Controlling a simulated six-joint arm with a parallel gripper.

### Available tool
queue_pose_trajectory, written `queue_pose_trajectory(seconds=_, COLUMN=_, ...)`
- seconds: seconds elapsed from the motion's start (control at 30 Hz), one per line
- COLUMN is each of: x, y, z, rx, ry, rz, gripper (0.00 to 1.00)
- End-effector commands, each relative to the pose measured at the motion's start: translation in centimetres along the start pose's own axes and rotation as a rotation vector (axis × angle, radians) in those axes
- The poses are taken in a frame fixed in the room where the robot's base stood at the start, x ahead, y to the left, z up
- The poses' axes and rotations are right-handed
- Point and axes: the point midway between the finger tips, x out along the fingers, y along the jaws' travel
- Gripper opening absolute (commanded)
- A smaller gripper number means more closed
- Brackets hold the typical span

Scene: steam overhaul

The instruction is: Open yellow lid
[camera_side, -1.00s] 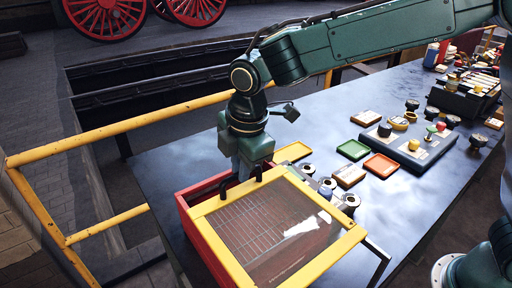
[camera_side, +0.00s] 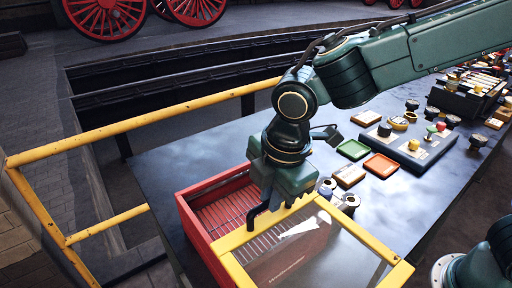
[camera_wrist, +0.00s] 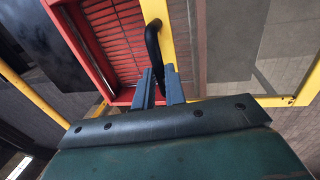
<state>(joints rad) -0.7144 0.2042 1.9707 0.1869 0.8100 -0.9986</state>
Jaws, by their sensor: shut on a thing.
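The yellow lid (camera_side: 230,241) is a yellow frame around a clear pane, with a black handle (camera_wrist: 153,45) on its edge. It lies over the right part of a red box (camera_side: 183,210) and juts out past the box to the right. The left part of the box is uncovered and shows a slatted inside. My gripper (camera_wrist: 160,82) is at the lid's left edge, its blue fingers shut on the black handle. In the side view my gripper (camera_side: 262,213) points down at the handle and partly hides it.
Dark cylindrical parts (camera_side: 348,203) stand close to the lid's far edge. Green (camera_side: 353,149) and orange (camera_side: 381,165) trays and a grey-blue panel (camera_side: 415,150) with knobs lie farther right. A yellow railing (camera_side: 150,118) runs along the left.

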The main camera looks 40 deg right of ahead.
Motion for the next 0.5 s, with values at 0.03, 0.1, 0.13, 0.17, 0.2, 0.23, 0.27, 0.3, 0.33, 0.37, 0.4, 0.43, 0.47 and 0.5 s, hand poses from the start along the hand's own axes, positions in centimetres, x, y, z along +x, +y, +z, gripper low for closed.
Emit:
queue_pose_trajectory(seconds=0.03, x=-0.1, y=0.08, z=-0.08, rx=0.0, ry=0.003, rz=0.003, gripper=0.0)
queue_pose_trajectory(seconds=0.1, x=-0.09, y=0.09, z=-0.08, rx=0.0, ry=0.003, rz=0.003, gripper=0.26)
queue_pose_trajectory(seconds=0.13, x=-0.08, y=0.08, z=-0.07, rx=0.0, ry=0.002, rz=0.002, gripper=0.32)
queue_pose_trajectory(seconds=0.17, x=-0.08, y=0.08, z=-0.07, rx=-0.001, ry=0.002, rz=0.002, gripper=0.34)
queue_pose_trajectory(seconds=0.2, x=-0.07, y=0.08, z=-0.06, rx=0.0, ry=0.002, rz=0.002, gripper=0.34)
queue_pose_trajectory(seconds=0.23, x=-0.06, y=0.08, z=-0.06, rx=0.0, ry=0.002, rz=0.002, gripper=0.34)
queue_pose_trajectory(seconds=0.27, x=-0.06, y=0.07, z=-0.05, rx=0.0, ry=0.002, rz=0.002, gripper=0.34)
queue_pose_trajectory(seconds=0.3, x=-0.05, y=0.07, z=-0.05, rx=0.0, ry=0.001, rz=0.002, gripper=0.34)
queue_pose_trajectory(seconds=0.33, x=-0.04, y=0.07, z=-0.04, rx=0.0, ry=0.001, rz=0.001, gripper=0.34)
queue_pose_trajectory(seconds=0.37, x=-0.04, y=0.07, z=-0.04, rx=0.0, ry=0.001, rz=0.001, gripper=0.34)
queue_pose_trajectory(seconds=0.4, x=-0.04, y=0.06, z=-0.04, rx=0.0, ry=0.001, rz=0.001, gripper=0.34)
queue_pose_trajectory(seconds=0.43, x=-0.05, y=0.06, z=-0.03, rx=0.0, ry=0.001, rz=0.001, gripper=0.34)
queue_pose_trajectory(seconds=0.47, x=-0.07, y=0.06, z=-0.04, rx=0.0, ry=0.001, rz=0.001, gripper=0.34)
queue_pose_trajectory(seconds=0.5, x=-0.14, y=0.07, z=-0.04, rx=0.0, ry=0.001, rz=0.001, gripper=0.34)
